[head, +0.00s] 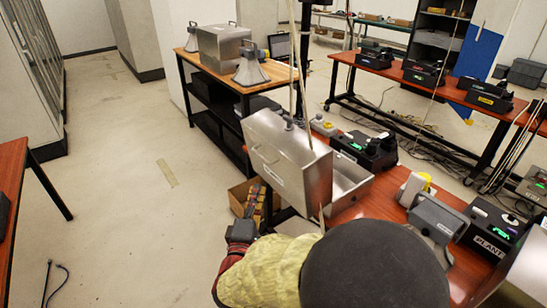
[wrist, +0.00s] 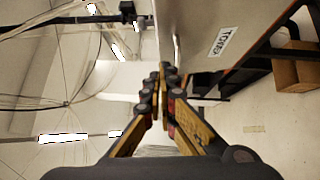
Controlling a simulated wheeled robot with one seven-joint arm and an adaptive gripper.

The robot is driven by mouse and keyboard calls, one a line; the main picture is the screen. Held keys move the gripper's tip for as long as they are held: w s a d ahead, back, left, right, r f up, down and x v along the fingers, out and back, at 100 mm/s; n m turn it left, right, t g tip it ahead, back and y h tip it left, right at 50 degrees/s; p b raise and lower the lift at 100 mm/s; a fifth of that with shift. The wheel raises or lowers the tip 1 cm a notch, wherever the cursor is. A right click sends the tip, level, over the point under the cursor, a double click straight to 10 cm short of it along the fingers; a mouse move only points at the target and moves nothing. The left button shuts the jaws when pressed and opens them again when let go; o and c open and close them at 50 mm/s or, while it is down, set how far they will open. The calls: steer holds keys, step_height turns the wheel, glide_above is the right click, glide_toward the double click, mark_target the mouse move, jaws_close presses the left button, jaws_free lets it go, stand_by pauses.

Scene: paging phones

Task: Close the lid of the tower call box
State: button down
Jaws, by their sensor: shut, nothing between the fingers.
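The tower call box is a grey metal box on the red-brown table. Its lid (head: 292,155) stands up, open and tilted, with a white label on its outer face. The open box body (head: 350,183) shows behind it to the right. The lid also fills the upper right of the wrist view (wrist: 205,25), where its label (wrist: 223,41) reads "TOWER". My gripper (head: 260,188) is low on the outer, left side of the lid. In the wrist view its fingers (wrist: 164,70) are together and empty, beside the lid's face. I cannot tell whether they touch it.
A cardboard box (head: 238,193) is on the floor behind my gripper.

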steer(key=b, duration=0.4)
glide_toward(273, 161)
steer(key=w+a+r, duration=0.1)
steer(key=w+r, duration=0.2)
steer(key=r, duration=0.1)
steer(key=shift+w+d+r+n+b, duration=0.25)
steer(key=shift+w+d+n+b, duration=0.3)
steer(key=shift+w+d, duration=0.65)
steer(key=shift+d+r, duration=0.1)
steer(key=shift+d, duration=0.1)
